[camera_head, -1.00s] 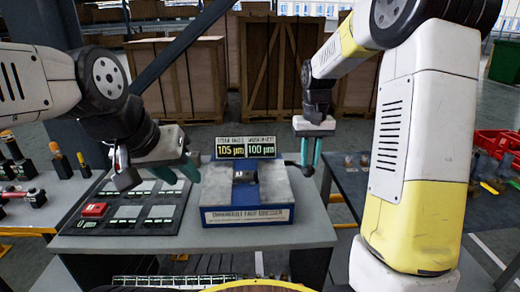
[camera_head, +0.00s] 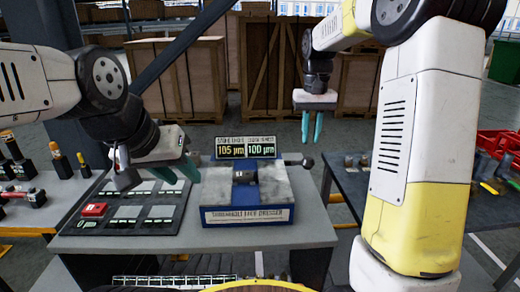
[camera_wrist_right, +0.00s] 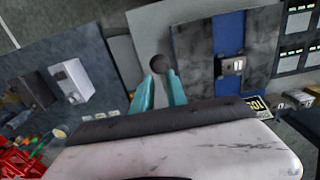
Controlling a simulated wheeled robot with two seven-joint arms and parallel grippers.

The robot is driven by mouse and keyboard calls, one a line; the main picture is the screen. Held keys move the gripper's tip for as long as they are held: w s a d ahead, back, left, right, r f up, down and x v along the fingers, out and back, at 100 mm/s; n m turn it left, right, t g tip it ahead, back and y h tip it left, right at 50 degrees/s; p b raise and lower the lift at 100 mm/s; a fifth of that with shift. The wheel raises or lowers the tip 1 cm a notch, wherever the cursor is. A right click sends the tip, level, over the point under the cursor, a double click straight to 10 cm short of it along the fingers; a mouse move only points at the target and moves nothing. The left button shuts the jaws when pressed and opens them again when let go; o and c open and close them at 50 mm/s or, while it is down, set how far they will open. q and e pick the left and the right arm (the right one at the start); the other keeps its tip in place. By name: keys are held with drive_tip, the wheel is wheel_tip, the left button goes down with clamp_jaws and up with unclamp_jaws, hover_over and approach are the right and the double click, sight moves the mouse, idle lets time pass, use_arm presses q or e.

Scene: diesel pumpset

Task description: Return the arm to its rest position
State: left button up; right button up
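My right gripper (camera_head: 312,128) hangs with its teal fingers pointing down, apart and empty, above the right side of the table. In the right wrist view its fingers (camera_wrist_right: 160,92) are spread, and the dark round lever knob (camera_wrist_right: 157,63) shows beyond their tips. In the head view this knob (camera_head: 307,163) sticks out right of the blue and grey fixture, below and clear of the right gripper. My left gripper (camera_head: 176,174) is over the dark button panel (camera_head: 125,212), left of the fixture; its teal fingers look apart with nothing between them.
The fixture (camera_head: 248,192) has a display (camera_head: 246,148) reading 105 µm and 100 µm. It stands on a grey table (camera_head: 310,230). A dark table with small parts (camera_head: 362,160) and red bins (camera_head: 495,145) lies right. Wooden crates (camera_head: 270,65) stand behind.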

drive_tip(key=shift+s+r, duration=0.25)
drive_tip(key=shift+s, duration=0.05)
drive_tip(key=s+a+r+t+y, duration=0.2)
drive_tip(key=s+t, duration=0.4)
drive_tip(key=s, duration=1.7)
drive_tip(key=shift+s+r, duration=0.2)
drive_tip(key=shift+s, duration=0.15)
drive_tip(key=shift+a, duration=0.1)
idle(0.4)
